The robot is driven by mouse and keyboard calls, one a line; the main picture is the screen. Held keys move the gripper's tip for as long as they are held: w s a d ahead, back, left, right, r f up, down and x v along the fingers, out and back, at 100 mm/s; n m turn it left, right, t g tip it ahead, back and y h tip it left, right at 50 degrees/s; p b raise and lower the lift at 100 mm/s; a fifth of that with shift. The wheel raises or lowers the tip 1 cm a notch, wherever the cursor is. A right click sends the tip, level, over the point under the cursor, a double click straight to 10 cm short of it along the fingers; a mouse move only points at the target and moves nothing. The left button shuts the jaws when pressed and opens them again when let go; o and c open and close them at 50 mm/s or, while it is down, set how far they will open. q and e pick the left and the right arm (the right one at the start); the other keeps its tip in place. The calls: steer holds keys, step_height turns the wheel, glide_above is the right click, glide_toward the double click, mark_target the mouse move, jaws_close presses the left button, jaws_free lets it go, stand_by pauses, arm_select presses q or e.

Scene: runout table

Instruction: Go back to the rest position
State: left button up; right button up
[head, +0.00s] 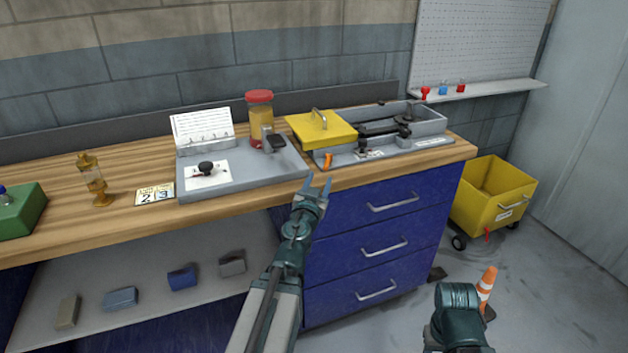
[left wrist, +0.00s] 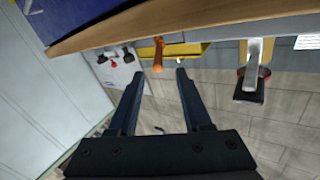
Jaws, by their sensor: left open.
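My left gripper (head: 316,184) is open and empty in front of the workbench edge, above the blue drawers. Its two fingers also show apart in the left wrist view (left wrist: 159,75), with nothing between them. An orange lever (head: 327,161) at the front of the grey tray (head: 432,127) lies just beyond the fingertips; the lever also shows in the left wrist view (left wrist: 158,53). A teal part of my right arm shows at the lower right, but its gripper is not in view.
The wooden bench (head: 130,215) carries a grey panel (head: 240,180), a red-lidded jar (head: 260,118) and a yellow lid (head: 322,130). Blue drawers (head: 375,230) stand below. A yellow cart (head: 492,195) and an orange cone (head: 487,285) are at right, with open floor nearby.

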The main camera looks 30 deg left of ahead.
arm_select(q)
steer(key=shift+s+d+f, duration=0.1)
steer(key=shift+s, duration=0.15)
arm_select(e)
steer(key=shift+s, duration=0.3)
